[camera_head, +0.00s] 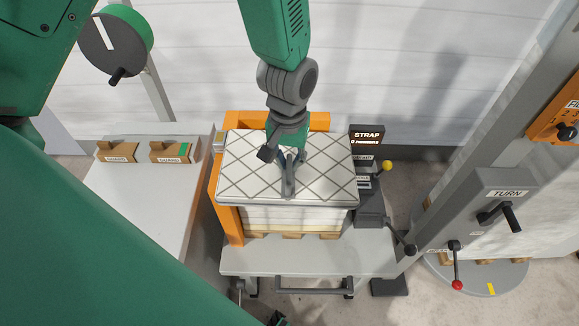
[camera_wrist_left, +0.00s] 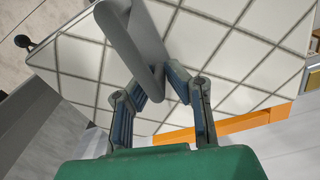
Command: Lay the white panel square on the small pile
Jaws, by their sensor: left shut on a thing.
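The white panel (camera_head: 240,180) with grey diamond lines lies flat over the small pile (camera_head: 290,218) in the head view. It nearly covers the pile from above; a gap or contact between them cannot be told. My left gripper (camera_head: 287,160) is shut on the grey bar handle (camera_head: 289,182) on top of the panel. In the left wrist view, the gripper's fingers (camera_wrist_left: 165,88) close around the handle (camera_wrist_left: 132,45), with the panel (camera_wrist_left: 225,50) filling the background. The panel's underside is hidden. My right gripper is not in view.
An orange corner stop (camera_head: 229,222) stands at the pile's left and back. The pile rests on wooden blocks on a grey table (camera_head: 310,258). A STRAP display (camera_head: 367,135) and a yellow-knobbed lever (camera_head: 387,166) stand right.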

